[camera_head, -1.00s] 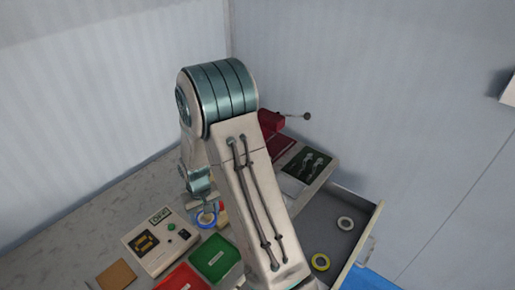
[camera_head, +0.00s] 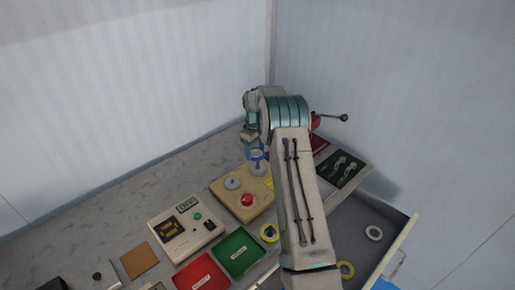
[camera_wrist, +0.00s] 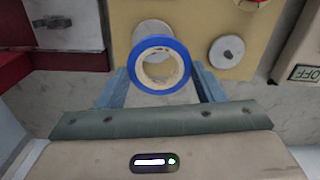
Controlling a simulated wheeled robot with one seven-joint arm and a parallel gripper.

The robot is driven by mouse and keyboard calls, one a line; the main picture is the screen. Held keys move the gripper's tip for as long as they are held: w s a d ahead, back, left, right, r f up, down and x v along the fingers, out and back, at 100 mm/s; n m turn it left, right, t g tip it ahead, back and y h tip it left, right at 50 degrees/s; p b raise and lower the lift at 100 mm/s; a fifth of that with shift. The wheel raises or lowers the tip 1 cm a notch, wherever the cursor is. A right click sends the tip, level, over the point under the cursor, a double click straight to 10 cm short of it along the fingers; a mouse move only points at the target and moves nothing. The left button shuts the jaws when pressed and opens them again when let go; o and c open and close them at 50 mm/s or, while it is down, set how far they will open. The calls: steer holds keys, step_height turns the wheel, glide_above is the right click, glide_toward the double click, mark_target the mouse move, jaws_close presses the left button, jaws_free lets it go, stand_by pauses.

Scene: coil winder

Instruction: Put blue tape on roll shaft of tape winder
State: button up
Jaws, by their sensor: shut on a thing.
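The blue tape (camera_wrist: 160,44) is a ring with a pale core, held between the two fingers of my gripper (camera_wrist: 162,75) in the wrist view. In the head view the blue tape (camera_head: 255,154) shows just above the pale roll shaft (camera_head: 257,169), which stands on the tan board of the tape winder (camera_head: 222,194). In the wrist view the roll shaft (camera_wrist: 152,27) shows behind the ring's upper edge. I cannot tell whether the ring is around the shaft's top or only above it. My gripper in the head view (camera_head: 253,146) is partly hidden by my arm.
The winder carries a grey disc (camera_head: 232,183) and a red button (camera_head: 246,200). A control box (camera_head: 186,222), red tray (camera_head: 201,273) and green tray (camera_head: 238,252) stand in front. A white roll (camera_head: 373,233) and yellow roll (camera_head: 345,270) lie in the open drawer. A red vise (camera_wrist: 70,60) is close left.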

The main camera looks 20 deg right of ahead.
steer(key=shift+w+d, duration=0.35)
steer(key=shift+d, duration=0.05)
steer(key=shift+f, duration=0.1)
steer(key=shift+f+b, duration=0.8)
steer(key=shift+f, duration=0.9)
steer(key=shift+s+d, duration=0.1)
steer(key=shift+f+b, duration=0.25)
steer(key=shift+b, duration=0.1)
steer(key=shift+f+b, duration=1.15)
steer(key=shift+f, duration=0.45)
steer(key=o, duration=1.1)
steer(key=shift+c, duration=0.2)
